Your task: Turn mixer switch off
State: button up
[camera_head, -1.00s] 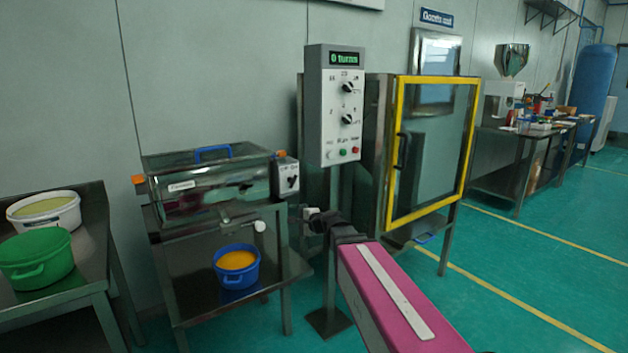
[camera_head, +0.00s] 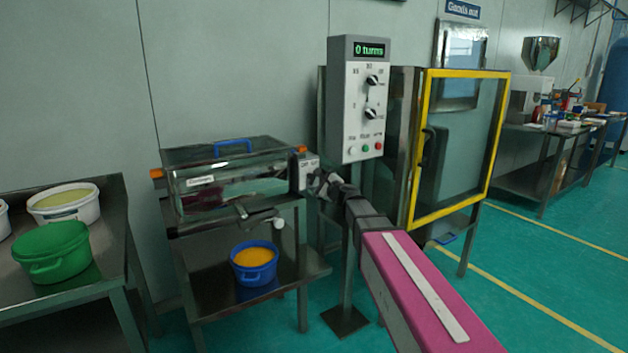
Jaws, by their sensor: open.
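The mixer is a glass-and-metal tank (camera_head: 235,190) with a blue handle on its lid, on a metal stand at centre left. Its small light switch box (camera_head: 304,164) is on the tank's right end. The switch knob is hidden behind my gripper, so its position cannot be seen. My gripper (camera_head: 316,182) is open, right at the lower front of the switch box. I cannot tell whether it touches the knob. My arm reaches to it from the lower right.
A grey control panel (camera_head: 360,138) on a post stands just right of my gripper. A yellow-framed glass door (camera_head: 456,150) is further right. A blue bucket of orange stuff (camera_head: 254,264) sits below the tank. A green tub (camera_head: 52,252) is on the left table.

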aim_at(314, 179)
jog(key=x, duration=0.4)
jog(key=c, duration=0.8)
jog(key=shift+s+n, duration=0.1)
jog(key=shift+n, duration=0.3)
jog(key=n, duration=0.5)
jog(key=shift+n, duration=0.4)
jog(key=n, duration=0.5)
jog(key=shift+h, duration=0.3)
jog(key=shift+f, duration=0.1)
